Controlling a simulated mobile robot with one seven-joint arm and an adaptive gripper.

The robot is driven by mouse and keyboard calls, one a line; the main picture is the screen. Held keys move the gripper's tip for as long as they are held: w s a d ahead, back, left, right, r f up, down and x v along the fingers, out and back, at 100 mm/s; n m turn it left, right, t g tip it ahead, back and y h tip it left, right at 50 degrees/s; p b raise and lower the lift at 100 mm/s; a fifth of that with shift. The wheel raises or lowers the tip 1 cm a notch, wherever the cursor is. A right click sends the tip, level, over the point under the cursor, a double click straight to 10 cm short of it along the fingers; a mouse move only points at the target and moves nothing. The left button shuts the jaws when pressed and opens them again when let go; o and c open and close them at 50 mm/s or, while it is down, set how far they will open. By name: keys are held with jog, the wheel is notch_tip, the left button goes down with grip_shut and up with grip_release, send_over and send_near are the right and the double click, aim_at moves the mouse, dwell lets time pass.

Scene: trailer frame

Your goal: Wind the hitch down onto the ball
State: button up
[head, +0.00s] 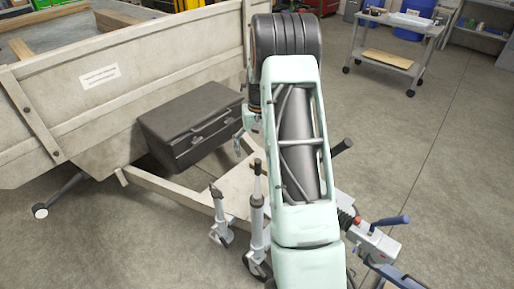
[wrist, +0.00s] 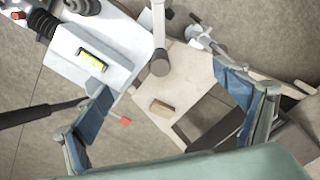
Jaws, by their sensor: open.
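The trailer's hitch (head: 372,242) is at the lower right of the head view, with a blue handle (head: 390,221) on top. In the wrist view its black bellows (wrist: 42,22) shows at top left. The ball cannot be made out. A grey jack post (head: 257,222) with a thin top stands left of my arm. In the wrist view, a pale rod with a grey rounded end (wrist: 160,63) lies in the space between my fingers. My gripper (wrist: 163,80) is open, with nothing visibly gripped; my arm hides it in the head view.
A spirit level (wrist: 92,60) lies on a pale plate, near a wooden block (wrist: 162,108). A black lever (wrist: 40,113) sticks out at left. A second post (head: 218,210) and a dark toolbox (head: 192,125) are left of my arm. Open floor (head: 440,165) lies right.

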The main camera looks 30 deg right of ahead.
aim_at(259, 161)
notch_tip(259, 161, down, 8)
jog(key=b, duration=0.4)
jog(key=shift+r, duration=0.5)
jog(key=shift+c, duration=1.2)
grip_shut()
